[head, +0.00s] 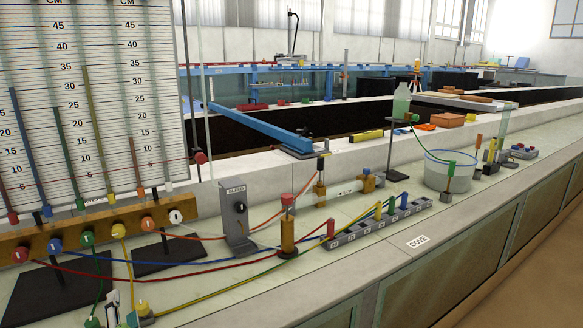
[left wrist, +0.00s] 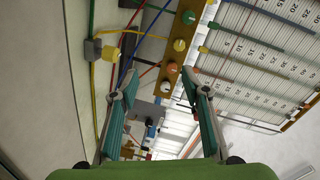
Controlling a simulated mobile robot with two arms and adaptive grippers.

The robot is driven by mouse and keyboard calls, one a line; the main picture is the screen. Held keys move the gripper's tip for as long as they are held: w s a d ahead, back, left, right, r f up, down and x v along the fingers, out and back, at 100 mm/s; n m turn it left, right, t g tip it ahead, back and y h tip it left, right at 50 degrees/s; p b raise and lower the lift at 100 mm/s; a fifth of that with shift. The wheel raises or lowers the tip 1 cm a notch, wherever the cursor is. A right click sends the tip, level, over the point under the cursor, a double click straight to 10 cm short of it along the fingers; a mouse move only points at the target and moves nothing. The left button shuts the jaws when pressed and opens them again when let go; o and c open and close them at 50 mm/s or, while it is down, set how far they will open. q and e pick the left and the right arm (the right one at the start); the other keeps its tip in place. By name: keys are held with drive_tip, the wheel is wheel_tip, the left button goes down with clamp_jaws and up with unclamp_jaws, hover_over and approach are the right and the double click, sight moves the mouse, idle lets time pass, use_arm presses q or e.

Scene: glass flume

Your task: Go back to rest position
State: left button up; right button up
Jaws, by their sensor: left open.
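My left gripper (head: 122,314) only just shows at the bottom left edge of the head view, its fingertips beside a yellow-capped block (head: 142,307). In the left wrist view my left gripper (left wrist: 160,92) has its two teal fingers wide apart, with nothing held between them. Past the fingers, the manometer board (left wrist: 265,50) and its brass rail of coloured knobs (left wrist: 172,75) show tilted. My right gripper is in neither view.
The manometer board (head: 85,100) stands upright at left above the brass rail (head: 95,236). Coloured tubes run across the bench to a grey valve block (head: 375,228). A grey upright stand (head: 237,222) and a water-filled glass tank (head: 450,170) stand farther along.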

use_arm(q)
drive_tip(key=s+d+f+n+g+h, duration=0.3)
drive_tip(key=s+d+f+g, duration=0.15)
drive_tip(key=s+f, duration=0.45)
drive_tip(key=s+d+f+n+g+h, duration=0.25)
drive_tip(key=s+d+f, duration=0.25)
drive_tip(key=s+f, duration=0.35)
drive_tip(key=s+d+f+g+h, duration=0.1)
drive_tip(key=s+d+g+h, duration=0.15)
drive_tip(key=s, duration=0.35)
drive_tip(key=s+d+f+g+h, duration=0.1)
drive_tip(key=s+d+f, duration=0.1)
drive_tip(key=s+d, duration=0.3)
wheel_tip(320, 180, down, 24)
drive_tip(key=s+a+g, duration=0.1)
drive_tip(key=s, duration=0.1)
drive_tip(key=s+a+f+g, duration=0.1)
drive_tip(key=s+a+f, duration=0.2)
drive_tip(key=s+f, duration=1.4)
drive_tip(key=shift+s+f+p, duration=0.15)
drive_tip(key=shift+s+p, duration=0.3)
drive_tip(key=shift+s, duration=0.05)
drive_tip(key=shift+g, duration=0.25)
